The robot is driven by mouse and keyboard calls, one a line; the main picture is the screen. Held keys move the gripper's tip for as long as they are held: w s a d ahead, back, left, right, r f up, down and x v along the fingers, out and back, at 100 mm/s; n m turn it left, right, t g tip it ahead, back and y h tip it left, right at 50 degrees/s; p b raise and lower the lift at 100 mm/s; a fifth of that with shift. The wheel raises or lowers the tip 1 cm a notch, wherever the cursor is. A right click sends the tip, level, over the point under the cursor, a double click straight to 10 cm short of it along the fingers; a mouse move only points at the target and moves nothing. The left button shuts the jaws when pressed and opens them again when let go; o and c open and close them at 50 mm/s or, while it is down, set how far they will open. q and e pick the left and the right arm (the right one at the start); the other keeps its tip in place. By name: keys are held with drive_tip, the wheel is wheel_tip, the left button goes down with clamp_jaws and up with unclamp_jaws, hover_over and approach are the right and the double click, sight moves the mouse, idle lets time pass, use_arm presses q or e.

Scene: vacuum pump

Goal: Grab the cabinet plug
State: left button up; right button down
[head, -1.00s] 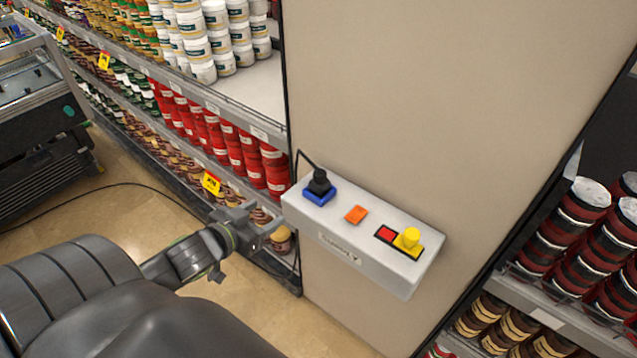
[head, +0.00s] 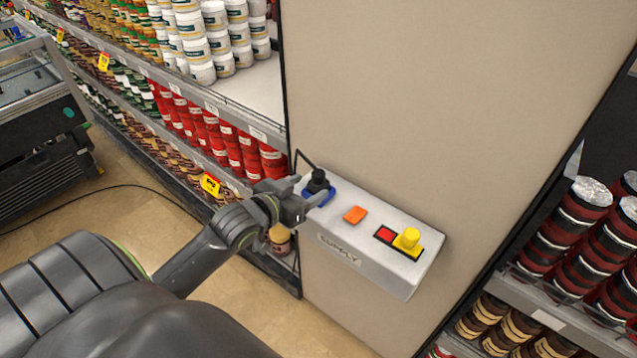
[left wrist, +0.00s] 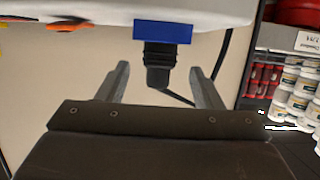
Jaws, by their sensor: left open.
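The cabinet plug (head: 318,181) is black with a cable and sits in a blue socket (head: 331,193) on the white supply box (head: 372,262). In the left wrist view the plug (left wrist: 158,67) and blue socket (left wrist: 163,33) show near the middle. My left gripper (head: 317,196) is open at the left end of the box, close to the plug. In the left wrist view its two fingers (left wrist: 159,82) stand apart, one on each side of the plug, with gaps. The right gripper is not in view.
The box is fixed to a beige panel (head: 440,90). Stocked shelves (head: 255,88) flank it, and a black cable lies on the floor.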

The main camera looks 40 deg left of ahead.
sight(323, 179)
use_arm(q)
drive_tip(key=shift+p+x, duration=0.7)
drive_tip(key=shift+x, duration=2.65)
drive_tip(key=shift+s, duration=0.1)
drive_tip(key=shift+r, duration=0.1)
drive_tip(key=c, duration=1.1)
